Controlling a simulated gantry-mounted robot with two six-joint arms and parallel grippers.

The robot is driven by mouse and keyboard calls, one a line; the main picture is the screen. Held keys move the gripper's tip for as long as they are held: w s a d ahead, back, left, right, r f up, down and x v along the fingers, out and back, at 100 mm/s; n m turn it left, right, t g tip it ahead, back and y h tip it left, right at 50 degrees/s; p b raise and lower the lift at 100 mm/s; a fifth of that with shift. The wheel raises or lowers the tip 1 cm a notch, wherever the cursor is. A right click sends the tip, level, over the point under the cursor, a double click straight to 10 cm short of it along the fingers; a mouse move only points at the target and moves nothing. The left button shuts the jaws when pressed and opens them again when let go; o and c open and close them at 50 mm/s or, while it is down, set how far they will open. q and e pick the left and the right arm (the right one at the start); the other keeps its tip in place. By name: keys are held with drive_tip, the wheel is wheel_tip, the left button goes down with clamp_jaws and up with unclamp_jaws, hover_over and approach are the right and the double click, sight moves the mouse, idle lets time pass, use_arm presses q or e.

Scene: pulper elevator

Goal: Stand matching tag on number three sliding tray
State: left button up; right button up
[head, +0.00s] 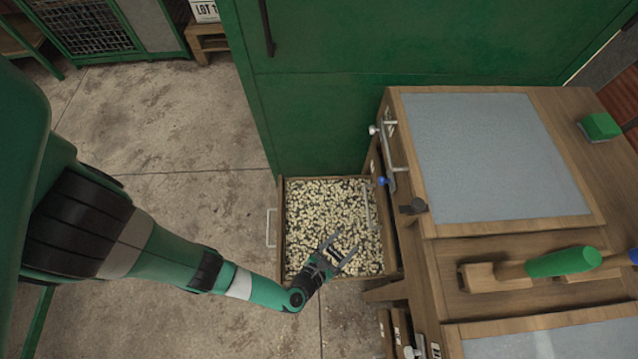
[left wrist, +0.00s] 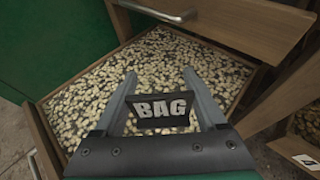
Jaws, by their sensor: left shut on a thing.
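My left gripper (head: 343,254) is over the pulled-out sliding tray (head: 281,235), which is filled with pale beans. The tray's wooden wall (left wrist: 215,50) also shows in the left wrist view. No number on this tray is readable. My right gripper is not in view.
A wooden cabinet with a grey top panel (head: 497,150) stands right of the tray. A green-handled brush (head: 562,262) and a green block (head: 600,126) lie on it. A tall green housing (head: 330,120) is behind the tray. Concrete floor (head: 170,150) is clear at left.

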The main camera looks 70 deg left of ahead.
use_arm(q)
drive_tip(key=a+f+b, duration=0.4)
drive_tip(key=a, duration=0.5)
drive_tip(key=b, duration=0.5)
hover_over(324, 220)
drive_tip(key=d, duration=0.1)
wheel_tip(324, 220, down, 5)
drive_tip(key=shift+f, duration=0.15)
drive_tip(key=shift+a+f+b, duration=0.2)
drive_tip(key=shift+a+b, duration=0.05)
drive_tip(key=shift+b, duration=0.15)
drive_tip(key=shift+a+r, duration=0.1)
drive_tip(key=f+b, duration=0.1)
drive_tip(key=f, duration=0.1)
drive_tip(key=f+b, duration=0.1)
drive_tip(key=b, duration=0.1)
drive_tip(key=shift+w+a+f, duration=0.1)
drive_tip(key=shift+a+f, duration=0.1)
drive_tip(key=shift+f, duration=0.15)
drive_tip(key=shift+r, duration=0.15)
drive_tip(key=o, duration=1.3)
drive_tip(key=shift+c, duration=0.2)
